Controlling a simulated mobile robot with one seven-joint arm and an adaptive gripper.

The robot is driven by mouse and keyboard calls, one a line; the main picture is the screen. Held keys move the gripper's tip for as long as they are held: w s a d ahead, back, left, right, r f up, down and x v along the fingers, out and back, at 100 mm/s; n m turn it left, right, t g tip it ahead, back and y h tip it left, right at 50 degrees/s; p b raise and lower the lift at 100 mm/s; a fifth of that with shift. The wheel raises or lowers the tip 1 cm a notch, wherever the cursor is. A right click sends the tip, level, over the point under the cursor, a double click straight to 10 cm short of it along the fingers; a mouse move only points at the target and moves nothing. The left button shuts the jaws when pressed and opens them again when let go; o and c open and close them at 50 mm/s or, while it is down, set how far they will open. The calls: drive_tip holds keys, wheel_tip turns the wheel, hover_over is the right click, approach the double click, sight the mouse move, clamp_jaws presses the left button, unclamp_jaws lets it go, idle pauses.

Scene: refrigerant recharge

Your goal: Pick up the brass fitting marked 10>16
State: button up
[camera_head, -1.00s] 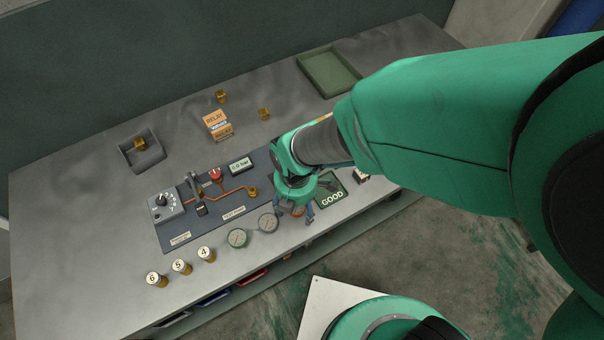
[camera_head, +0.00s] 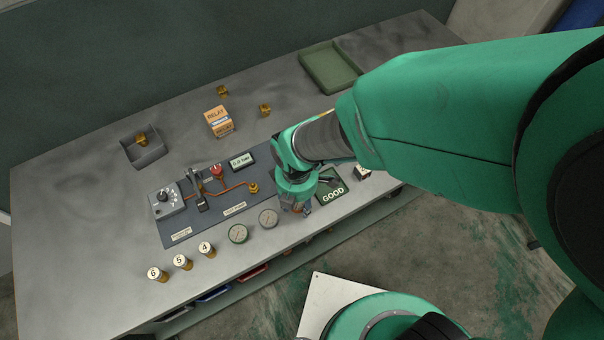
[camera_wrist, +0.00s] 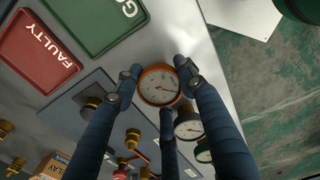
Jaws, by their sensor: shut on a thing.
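My gripper (camera_head: 296,210) is at the table's front edge, left of the GOOD mat, with its blue fingers shut on the orange-rimmed gauge (camera_wrist: 159,86). Only a sliver of that gauge shows in the head view; I cannot tell if it is off the table. Small brass fittings stand well away from my gripper: one at the back (camera_head: 222,91), one right of the relay box (camera_head: 265,110), one in the small grey tray (camera_head: 141,140). Another brass piece (camera_head: 253,188) is at the end of the copper pipe. No 10>16 marking is legible on any of them.
Two more gauges (camera_head: 238,233) (camera_head: 268,219) stand left of my gripper. Several numbered brass-sided cylinders (camera_head: 181,262) are at front left. The relay box (camera_head: 219,121) is mid-table. The GOOD mat (camera_head: 331,188) is beside my gripper. A green tray (camera_head: 329,68) lies back right.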

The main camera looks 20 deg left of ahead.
drive_tip(key=shift+r, duration=0.65)
wheel_tip(320, 180, up, 2)
drive_tip(key=shift+r+p, duration=0.1)
drive_tip(key=shift+p, duration=0.55)
drive_tip(key=s+d+r+p, duration=0.1)
drive_tip(key=s+d+p, duration=0.2)
drive_tip(key=s+d, duration=0.8)
drive_tip(key=shift+s+r, duration=0.2)
drive_tip(key=shift+d, duration=0.1)
drive_tip(key=w+a+p, duration=0.3)
drive_tip(key=w+a, duration=0.1)
drive_tip(key=w, duration=0.3)
drive_tip(key=w+a+p, duration=0.3)
drive_tip(key=w+a, duration=0.1)
drive_tip(key=w, duration=0.2)
drive_tip(key=w+a+p, duration=0.3)
drive_tip(key=w+a, duration=0.1)
drive_tip(key=w, duration=0.3)
drive_tip(key=shift+w+r, duration=0.3)
drive_tip(key=shift+r, duration=0.05)
drive_tip(key=shift+w+a+f, duration=0.2)
drive_tip(key=shift+w+f, duration=0.05)
drive_tip(key=shift+w, duration=0.3)
